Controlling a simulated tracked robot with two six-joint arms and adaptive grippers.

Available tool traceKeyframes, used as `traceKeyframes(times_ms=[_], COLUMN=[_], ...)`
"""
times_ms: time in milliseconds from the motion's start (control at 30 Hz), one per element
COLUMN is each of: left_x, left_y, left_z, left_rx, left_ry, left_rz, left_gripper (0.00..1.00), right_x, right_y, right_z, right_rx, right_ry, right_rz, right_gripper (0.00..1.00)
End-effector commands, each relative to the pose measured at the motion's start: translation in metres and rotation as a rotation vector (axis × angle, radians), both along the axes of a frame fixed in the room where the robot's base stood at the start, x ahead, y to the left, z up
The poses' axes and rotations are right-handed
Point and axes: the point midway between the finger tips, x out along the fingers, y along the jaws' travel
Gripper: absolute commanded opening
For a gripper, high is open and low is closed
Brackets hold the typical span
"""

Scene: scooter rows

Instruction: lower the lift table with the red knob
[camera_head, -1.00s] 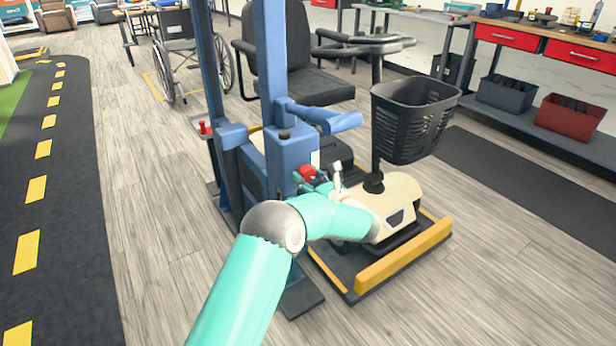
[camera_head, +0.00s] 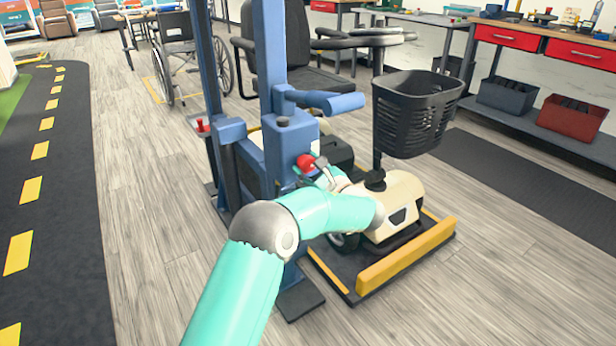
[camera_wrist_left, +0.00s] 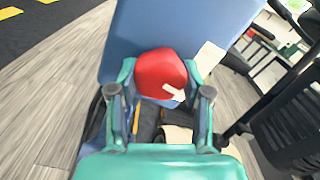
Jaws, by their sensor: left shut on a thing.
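The red knob (camera_head: 306,163) sits on the front of the blue lift's control box (camera_head: 291,140). In the left wrist view the knob (camera_wrist_left: 162,75) is large and rounded, with a white arrow mark on its lower right. My left gripper (camera_head: 315,168) is at the knob, with one finger on each side of it in the wrist view (camera_wrist_left: 160,88), shut on it. The lift table (camera_head: 408,258), a dark platform with a yellow front bar, is low near the floor and bears a cream scooter (camera_head: 393,197). My right gripper is not in view.
A blue padded arm (camera_head: 328,102) juts out above the control box. The scooter's black basket (camera_head: 415,115) stands to the right. A wheelchair (camera_head: 180,55) is behind at the left. Grey floor (camera_head: 150,230) is clear at the left.

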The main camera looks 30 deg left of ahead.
Motion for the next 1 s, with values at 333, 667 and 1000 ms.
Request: traceKeyframes(times_ms=[333,667,1000], left_x=[0.001,0.002,0.001], left_y=[-0.001,-0.001,-0.001], left_z=[-0.004,-0.003,-0.002], left_rx=[-0.126,-0.245,-0.333], left_ry=[-0.31,-0.593,-0.801], left_rz=[-0.004,-0.002,0.002], left_gripper=[0.14,0.14,0.14], right_x=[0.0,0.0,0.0], right_y=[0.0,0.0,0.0], right_z=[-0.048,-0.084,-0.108], right_rx=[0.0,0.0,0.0], right_ry=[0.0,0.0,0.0], right_rz=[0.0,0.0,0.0], right_gripper=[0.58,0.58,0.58])
